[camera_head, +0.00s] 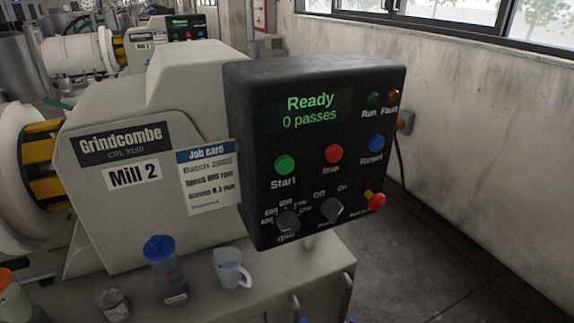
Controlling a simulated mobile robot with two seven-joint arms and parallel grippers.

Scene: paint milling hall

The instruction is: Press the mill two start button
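The Mill 2 control box (310,150) is a black panel at the middle of the view, tilted slightly. Its green start button (285,165), labelled "Start", is at the left of the button row. The red stop button (333,153) and the blue reset button (376,143) are to its right. The display (309,112) reads "Ready" and "0 passes" in green. The "Mill 2" label (134,175) is on the pale mill body (175,100) at left. Neither of my grippers is in view.
Two dark knobs (288,221) (331,210) and a red mushroom button (375,201) sit low on the panel. A job card (209,178) is at its left edge. A blue-lidded bottle (166,270), a pale jug (231,268) and a small can (114,304) stand below. Floor at right is clear.

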